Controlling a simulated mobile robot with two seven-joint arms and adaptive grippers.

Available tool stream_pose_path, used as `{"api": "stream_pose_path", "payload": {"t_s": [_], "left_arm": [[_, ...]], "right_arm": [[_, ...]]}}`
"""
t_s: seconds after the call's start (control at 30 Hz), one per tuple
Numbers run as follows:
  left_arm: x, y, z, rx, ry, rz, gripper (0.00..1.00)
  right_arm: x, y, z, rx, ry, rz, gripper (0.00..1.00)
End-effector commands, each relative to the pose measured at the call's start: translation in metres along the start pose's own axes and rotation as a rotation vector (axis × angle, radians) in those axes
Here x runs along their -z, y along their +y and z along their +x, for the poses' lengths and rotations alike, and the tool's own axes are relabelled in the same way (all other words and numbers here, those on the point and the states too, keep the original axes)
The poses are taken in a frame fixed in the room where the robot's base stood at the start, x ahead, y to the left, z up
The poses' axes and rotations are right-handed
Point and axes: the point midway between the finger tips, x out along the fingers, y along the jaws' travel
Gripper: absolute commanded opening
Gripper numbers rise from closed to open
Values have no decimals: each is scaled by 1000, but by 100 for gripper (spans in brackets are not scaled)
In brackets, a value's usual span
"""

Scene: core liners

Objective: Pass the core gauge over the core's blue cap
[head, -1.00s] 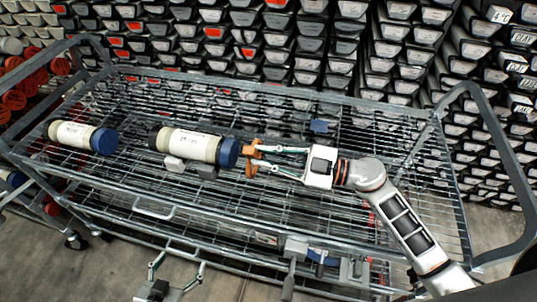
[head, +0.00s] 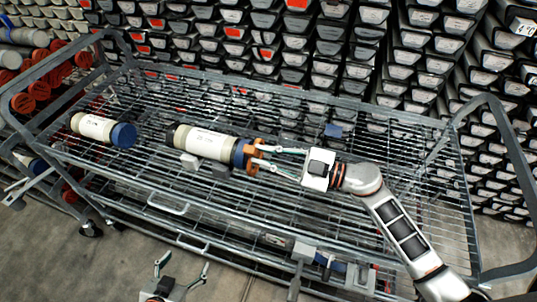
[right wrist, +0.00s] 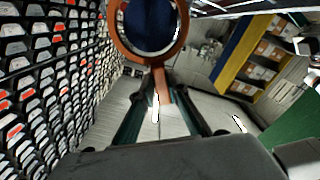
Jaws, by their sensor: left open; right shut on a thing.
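My right gripper (head: 259,157) is shut on the orange core gauge (head: 251,150), a ring with a handle. The ring is at the cap's outer end and overlaps its edge. In the right wrist view the blue cap (right wrist: 150,22) shows inside the gauge's ring (right wrist: 148,57); I cannot tell how far the ring is over it. My left gripper (head: 181,265) is open and empty in front of the trolley.
Grey blocks (head: 190,162) cradle the core. A second core with a blue cap (head: 123,135) lies to the left on the trolley (head: 300,215). Stacked core trays (head: 330,65) stand behind. The trolley's upper deck is mostly clear around my right arm.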

Motion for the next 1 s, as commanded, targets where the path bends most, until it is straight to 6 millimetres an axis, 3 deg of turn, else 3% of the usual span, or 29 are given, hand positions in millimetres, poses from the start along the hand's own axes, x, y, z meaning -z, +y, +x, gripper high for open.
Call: {"api": "stream_pose_path", "payload": {"t_s": [1.0], "left_arm": [[-4,-6,-1,5,-9,9,75]], "right_arm": [[1,0,37,0,1,-1,0]]}}
